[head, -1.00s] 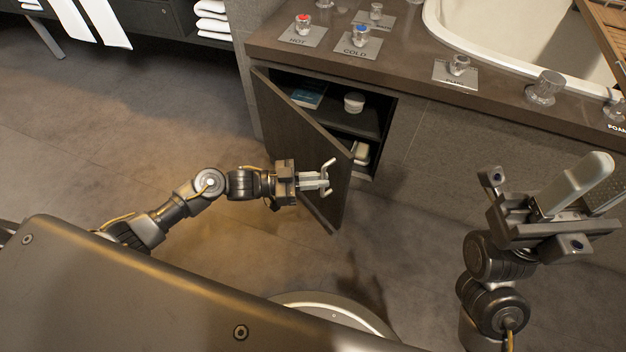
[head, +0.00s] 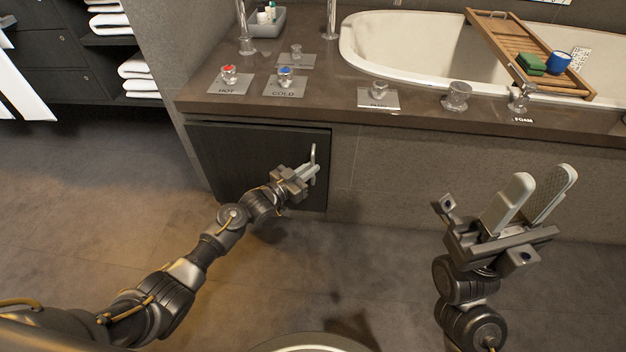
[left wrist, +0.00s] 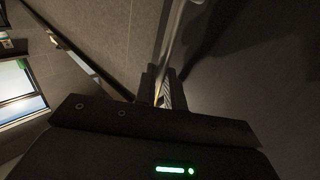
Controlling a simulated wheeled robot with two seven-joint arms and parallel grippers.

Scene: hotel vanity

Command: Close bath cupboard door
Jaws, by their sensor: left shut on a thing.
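The dark cupboard door (head: 240,155) sits under the bath counter and looks flush with its frame in the head view. The cupboard's inside is hidden. A pale upright handle (head: 314,158) is near the door's right edge. My left gripper (head: 308,172) is at this handle and shut on it. In the left wrist view the handle bar (left wrist: 176,35) runs down between the fingers. My right gripper (head: 530,203) is held up on the right, with its two fingers apart and nothing between them.
The brown counter (head: 420,120) above the door carries the HOT tap knob (head: 229,76), the COLD tap knob (head: 285,78) and other knobs. A bathtub (head: 420,55) with a wooden tray (head: 500,45) is behind. The floor (head: 90,215) before the cupboard is clear.

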